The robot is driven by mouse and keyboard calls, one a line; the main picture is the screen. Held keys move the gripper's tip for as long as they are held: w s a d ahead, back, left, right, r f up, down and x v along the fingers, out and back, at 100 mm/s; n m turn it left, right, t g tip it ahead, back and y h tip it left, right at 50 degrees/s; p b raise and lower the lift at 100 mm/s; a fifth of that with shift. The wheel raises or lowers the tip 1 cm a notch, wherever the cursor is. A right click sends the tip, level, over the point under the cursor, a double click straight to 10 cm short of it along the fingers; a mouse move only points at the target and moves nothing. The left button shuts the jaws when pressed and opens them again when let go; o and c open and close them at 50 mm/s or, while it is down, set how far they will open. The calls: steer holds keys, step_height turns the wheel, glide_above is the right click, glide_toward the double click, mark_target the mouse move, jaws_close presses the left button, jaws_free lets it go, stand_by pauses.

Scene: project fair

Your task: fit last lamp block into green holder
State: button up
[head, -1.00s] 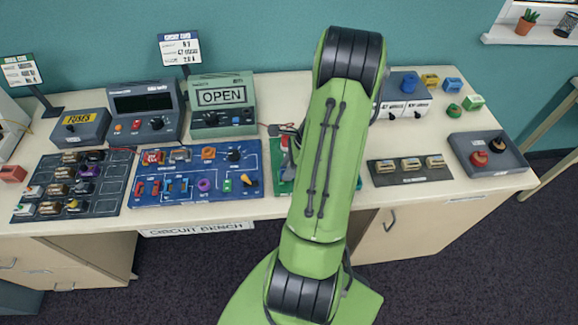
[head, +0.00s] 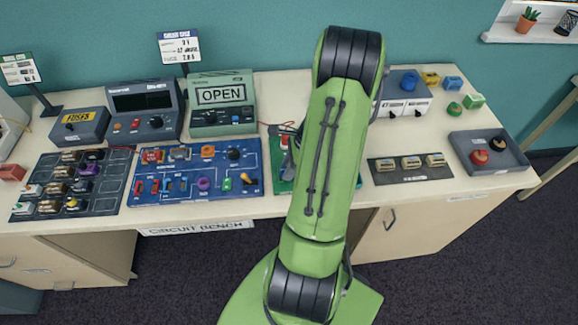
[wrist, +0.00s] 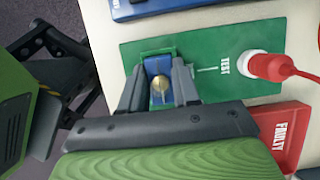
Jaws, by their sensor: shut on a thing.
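In the wrist view my gripper (wrist: 158,92) is shut on the lamp block (wrist: 154,67), a blue block with a round brass-coloured top. The block is between the fingers at the green holder (wrist: 145,55), whose green rim shows around its far side. I cannot tell whether the block is fully seated or just above it. The holder is on the green board marked TEST (wrist: 205,55). In the head view my arm hides the gripper, block and holder; only the left part of the green board (head: 283,180) shows.
A red plug with a cable (wrist: 265,66) is on the TEST board, right of my gripper. A red tray marked FAULTY (wrist: 290,125) lies close by.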

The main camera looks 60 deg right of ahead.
steer(key=shift+f, duration=0.35)
steer(key=o, duration=1.6)
steer(key=shift+r, duration=0.1)
step_height(320, 180, up, 8)
steer(key=p, duration=0.6)
steer(key=shift+p, duration=0.4)
